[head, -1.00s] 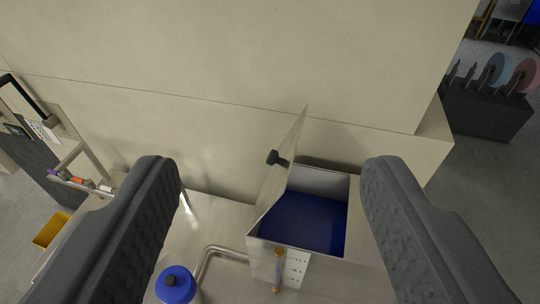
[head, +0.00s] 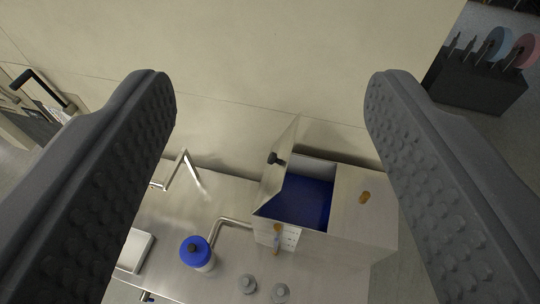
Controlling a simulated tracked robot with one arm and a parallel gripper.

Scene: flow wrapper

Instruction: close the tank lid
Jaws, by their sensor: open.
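The tank (head: 350,235) is a metal box on the steel bench, right of the middle, with dark blue inside its opening. Its lid (head: 277,180) stands raised and tilted at the left side of the opening, with a dark knob (head: 274,158) on its outer face. My gripper (head: 268,80) is open and empty. Its two dark ridged fingers frame the view left and right, apart from the lid and nearer the camera.
A bottle with a blue cap (head: 195,250), a bent pipe (head: 222,226) and two grey knobs (head: 264,288) are on the steel bench (head: 170,215). A beige machine wall (head: 270,50) rises behind the tank. A dark rack with coloured discs (head: 480,75) stands at the far right.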

